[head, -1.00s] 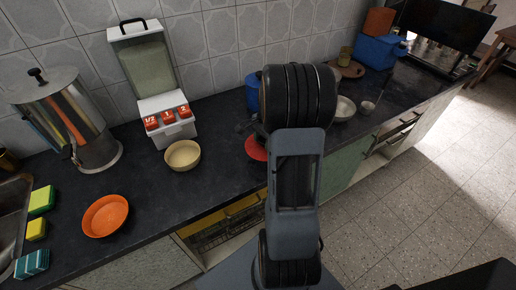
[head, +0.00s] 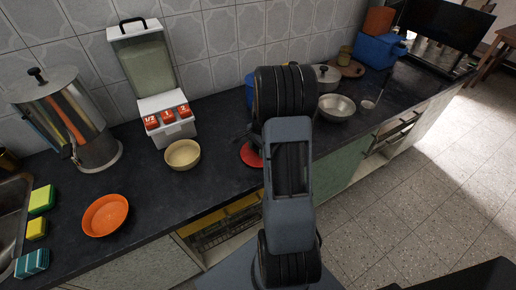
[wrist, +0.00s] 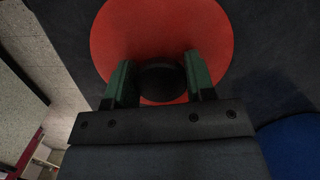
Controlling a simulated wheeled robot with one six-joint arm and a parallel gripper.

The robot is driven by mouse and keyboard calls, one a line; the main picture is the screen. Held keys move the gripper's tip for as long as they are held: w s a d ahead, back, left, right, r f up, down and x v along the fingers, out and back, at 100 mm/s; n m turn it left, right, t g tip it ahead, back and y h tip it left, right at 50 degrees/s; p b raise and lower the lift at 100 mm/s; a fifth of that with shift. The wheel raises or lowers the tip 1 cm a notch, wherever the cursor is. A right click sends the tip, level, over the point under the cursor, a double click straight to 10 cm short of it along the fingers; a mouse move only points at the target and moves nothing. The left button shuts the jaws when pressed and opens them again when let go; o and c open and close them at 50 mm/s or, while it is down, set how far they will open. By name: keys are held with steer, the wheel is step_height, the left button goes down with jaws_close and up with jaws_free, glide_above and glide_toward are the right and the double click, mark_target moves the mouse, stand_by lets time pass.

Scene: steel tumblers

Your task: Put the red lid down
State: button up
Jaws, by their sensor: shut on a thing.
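The red lid (wrist: 165,28) fills the upper middle of the wrist view, a round red disc with a dark knob (wrist: 161,78). My gripper (wrist: 160,74) is shut on that knob, with one green-lined finger on each side. In the head view the red lid (head: 250,155) shows partly at the left of my arm, over the dark counter (head: 225,190). The rest of it and the fingers are hidden behind my arm. I cannot tell whether the lid touches the counter.
A cream bowl (head: 182,156) and an orange bowl (head: 105,215) stand to the left. A blue container (head: 251,84) is behind my arm. A metal bowl (head: 337,107), a lidded pot (head: 327,76) and a ladle (head: 369,103) are to the right. Bare counter lies between the cream bowl and the lid.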

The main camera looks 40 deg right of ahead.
steer(key=shift+f, duration=0.15)
steer(key=o, duration=0.9)
step_height(320, 180, up, 11)
steer(key=d, duration=0.1)
steer(key=a+r+n, duration=0.3)
steer(key=a+r, duration=0.1)
steer(key=a, duration=0.1)
steer(key=s+a+n+t, duration=0.1)
steer(key=s+a+n, duration=0.3)
steer(key=a, duration=0.1)
steer(key=s+a+r+n+t, duration=0.1)
steer(key=s+a+n, duration=0.3)
steer(key=a+n, duration=0.1)
steer(key=s+a+r+n+t+h, duration=0.1)
steer(key=s+a+n, duration=0.3)
steer(key=a, duration=0.3)
steer(key=shift+s+r+n+t, duration=0.2)
steer(key=shift+n+t, duration=0.1)
steer(key=shift+n, duration=0.4)
